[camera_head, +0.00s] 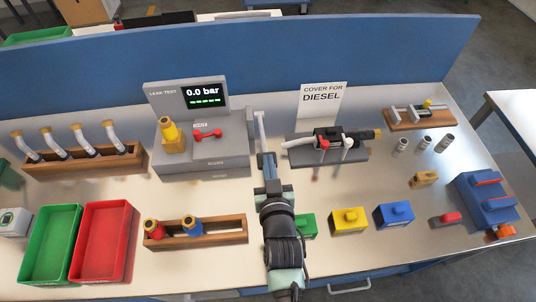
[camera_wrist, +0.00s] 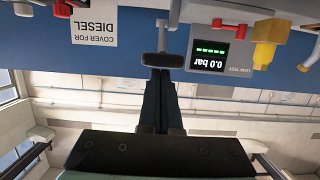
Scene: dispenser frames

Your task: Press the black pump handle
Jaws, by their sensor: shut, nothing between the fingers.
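The black pump handle (camera_wrist: 162,60) shows in the wrist view as a dark crossbar on a pale grey rod (camera_wrist: 164,25). In the head view the rod (camera_head: 260,128) stands at the right side of the grey leak-test unit (camera_head: 205,158); I cannot make out the handle clearly there. My gripper (camera_head: 266,158) is shut and empty, pointing away from the head camera toward the rod. In the wrist view my gripper's fingertips (camera_wrist: 160,74) line up with the handle's middle; whether they touch it I cannot tell. The display (camera_head: 203,92) reads 0.0 bar.
A yellow-topped nozzle (camera_head: 172,137) and a red part (camera_head: 207,134) sit on the unit. A black nozzle (camera_head: 330,139) lies in a grey cradle to the right, before the diesel sign (camera_head: 322,100). A wooden rack (camera_head: 196,232) stands left of my arm. A blue panel (camera_head: 240,55) closes the back.

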